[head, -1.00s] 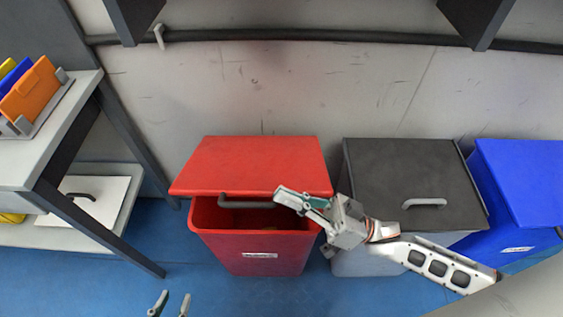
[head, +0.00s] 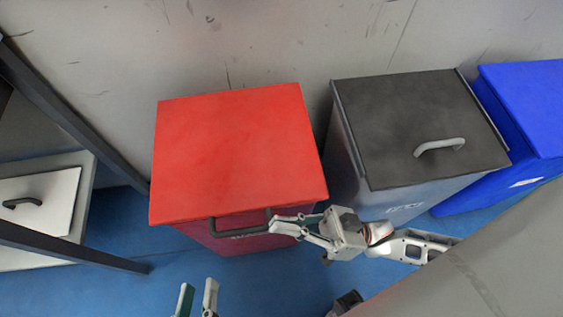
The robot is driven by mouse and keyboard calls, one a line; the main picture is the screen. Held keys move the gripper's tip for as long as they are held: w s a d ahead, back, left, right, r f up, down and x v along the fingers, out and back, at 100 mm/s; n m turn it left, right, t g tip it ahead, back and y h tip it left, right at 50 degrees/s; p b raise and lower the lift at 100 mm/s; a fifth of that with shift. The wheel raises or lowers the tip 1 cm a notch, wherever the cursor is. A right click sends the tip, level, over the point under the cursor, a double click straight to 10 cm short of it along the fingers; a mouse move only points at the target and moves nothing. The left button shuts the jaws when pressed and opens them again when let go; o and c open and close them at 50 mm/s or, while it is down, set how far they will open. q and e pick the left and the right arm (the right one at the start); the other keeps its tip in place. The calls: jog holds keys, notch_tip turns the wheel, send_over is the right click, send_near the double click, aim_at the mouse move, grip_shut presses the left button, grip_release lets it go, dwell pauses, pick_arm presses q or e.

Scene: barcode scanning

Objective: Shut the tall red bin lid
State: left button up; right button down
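The tall red bin (head: 255,243) stands on the floor against the wall. Its red lid (head: 235,150) covers the top in the head view, and no opening shows; whether it sits fully flush I cannot tell. A dark grey handle (head: 235,232) is on the lid's front edge. My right gripper (head: 271,223) is at the right end of this handle, its fingertips at or touching it; I cannot tell whether it grips. My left gripper (head: 198,287) is at the bottom of the view, fingers apart, empty, in front of the bin.
A grey bin with a dark lid (head: 410,120) stands close to the right, then a blue bin (head: 530,100). At left are a shelf frame with dark posts (head: 65,120) and a white lidded box (head: 45,200). Blue floor (head: 120,285) is free at the front left.

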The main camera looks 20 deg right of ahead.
jog(key=shift+s+d+f, duration=0.1)
jog(key=shift+s+f, duration=0.05)
jog(key=shift+f, duration=0.35)
jog(key=shift+s+f, duration=0.15)
jog(key=shift+f, duration=0.3)
jog(key=r+v, duration=0.1)
jog(key=v, duration=0.9)
jog(key=shift+d, duration=0.75)
